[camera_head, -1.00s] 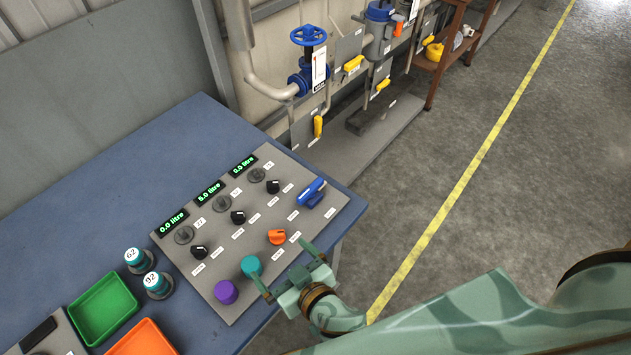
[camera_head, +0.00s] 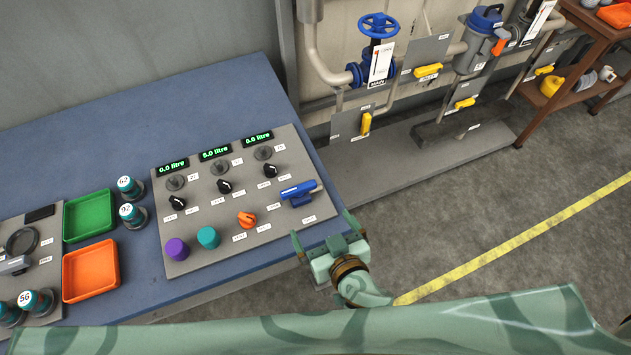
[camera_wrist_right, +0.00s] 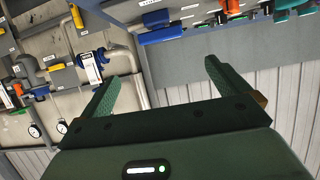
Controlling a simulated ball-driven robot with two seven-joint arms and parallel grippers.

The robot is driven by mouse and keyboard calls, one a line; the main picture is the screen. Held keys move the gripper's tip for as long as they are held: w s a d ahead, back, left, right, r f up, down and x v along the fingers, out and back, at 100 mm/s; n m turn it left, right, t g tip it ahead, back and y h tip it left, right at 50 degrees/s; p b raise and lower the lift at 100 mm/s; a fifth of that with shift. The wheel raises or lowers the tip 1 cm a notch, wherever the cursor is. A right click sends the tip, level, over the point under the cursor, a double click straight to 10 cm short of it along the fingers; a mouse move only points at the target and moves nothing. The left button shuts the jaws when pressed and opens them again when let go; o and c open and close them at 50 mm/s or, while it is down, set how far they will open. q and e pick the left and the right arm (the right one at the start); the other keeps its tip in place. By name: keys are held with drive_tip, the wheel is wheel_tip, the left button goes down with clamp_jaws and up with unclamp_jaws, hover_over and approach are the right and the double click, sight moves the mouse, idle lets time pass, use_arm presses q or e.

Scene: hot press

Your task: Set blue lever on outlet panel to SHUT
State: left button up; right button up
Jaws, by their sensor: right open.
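The grey outlet panel (camera_head: 213,257) lies on the blue table, with three green displays, black knobs, an orange knob and purple and teal buttons. The blue lever (camera_head: 297,189) is at the panel's right side, lying roughly sideways; its labels are too small to read. In the right wrist view a blue lever-like part (camera_wrist_right: 160,36) shows at the top. My right gripper (camera_head: 325,241) is open and empty, just off the table's front right edge, below and right of the lever and apart from it. It also shows in the right wrist view (camera_wrist_right: 160,80). My left gripper is not in view.
A green tray (camera_head: 68,218), an orange tray (camera_head: 66,275) and several numbered teal weights (camera_head: 130,187) are left of the panel. A blue valve wheel (camera_head: 378,25) and yellow-handled valves (camera_head: 428,70) are on the wall behind. Open floor lies right of the table.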

approach(299, 188)
drive_tip(key=b+x, duration=0.3)
drive_tip(key=x, duration=0.7)
drive_tip(key=shift+w+a+f, duration=0.1)
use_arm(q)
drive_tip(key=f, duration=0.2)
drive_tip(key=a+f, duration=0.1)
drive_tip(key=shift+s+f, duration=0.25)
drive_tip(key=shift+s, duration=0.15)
use_arm(e)
drive_tip(key=c, duration=0.8)
